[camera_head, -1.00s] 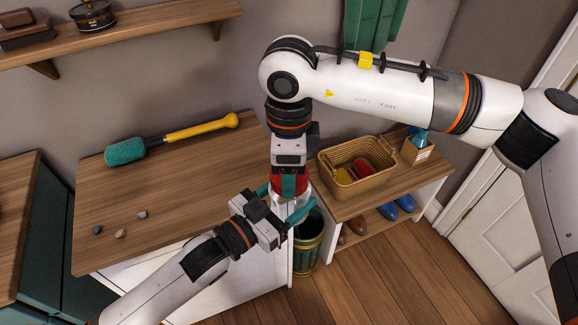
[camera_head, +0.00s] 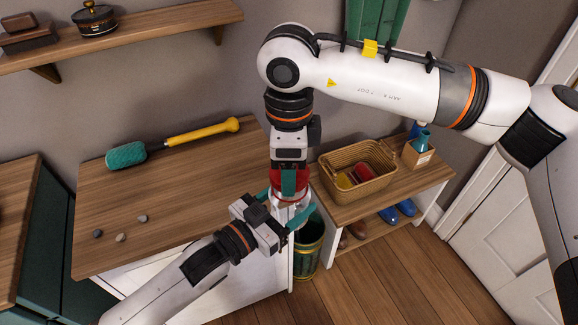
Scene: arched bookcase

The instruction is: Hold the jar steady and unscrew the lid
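A clear jar (camera_head: 291,212) with a red lid (camera_head: 290,183) is held upright in the air in front of the right edge of the wooden counter. My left gripper (camera_head: 285,212) comes in from the lower left. Its teal fingers lie on either side of the jar's body and appear shut on it. My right gripper (camera_head: 289,184) points straight down from above, with a teal finger against the red lid. It appears shut on the lid. The far finger is hidden, and the fingers cover much of the jar.
The counter (camera_head: 190,190) bears a teal duster (camera_head: 127,155) with a yellow handle and several small stones (camera_head: 120,238). A wicker basket (camera_head: 357,168) stands on the low bench at right. A green bin (camera_head: 308,247) stands below the jar.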

